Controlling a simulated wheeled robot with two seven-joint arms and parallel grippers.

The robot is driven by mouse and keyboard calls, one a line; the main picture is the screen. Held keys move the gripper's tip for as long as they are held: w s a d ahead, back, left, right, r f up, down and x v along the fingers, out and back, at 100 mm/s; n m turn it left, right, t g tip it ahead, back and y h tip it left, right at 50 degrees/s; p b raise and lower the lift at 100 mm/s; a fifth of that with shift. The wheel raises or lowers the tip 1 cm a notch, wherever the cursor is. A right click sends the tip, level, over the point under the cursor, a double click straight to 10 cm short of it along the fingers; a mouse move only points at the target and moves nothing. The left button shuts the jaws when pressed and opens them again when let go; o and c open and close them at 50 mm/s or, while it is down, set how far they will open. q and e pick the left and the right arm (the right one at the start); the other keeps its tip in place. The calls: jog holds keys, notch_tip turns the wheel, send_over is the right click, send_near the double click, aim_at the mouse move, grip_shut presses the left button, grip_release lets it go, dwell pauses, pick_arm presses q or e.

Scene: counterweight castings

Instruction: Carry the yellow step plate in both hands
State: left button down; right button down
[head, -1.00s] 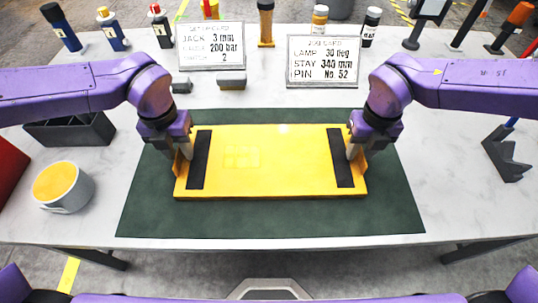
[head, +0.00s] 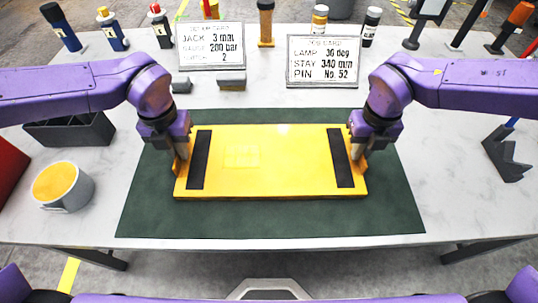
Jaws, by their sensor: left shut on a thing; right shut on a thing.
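The yellow step plate (head: 270,172) is a wide flat slab with a black strip near each end. It is level over the dark green mat (head: 270,222); I cannot tell whether it touches the mat. My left gripper (head: 182,152) is shut on the plate's left end, outside the left strip. My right gripper (head: 357,151) is shut on its right end, outside the right strip. The fingertips are partly hidden by the gripper bodies and the plate's ends.
Two sign cards (head: 211,46) (head: 323,62) and several bottles line the back. A dark notched block (head: 506,155) is at the right. The front tabletop is clear.

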pick_arm(q)
jog(key=shift+w+r, duration=0.1)
jog(key=shift+r, duration=0.05)
pick_arm(e)
jog(key=shift+w+r, duration=0.1)
jog(key=shift+r, duration=0.05)
dwell(0.6)
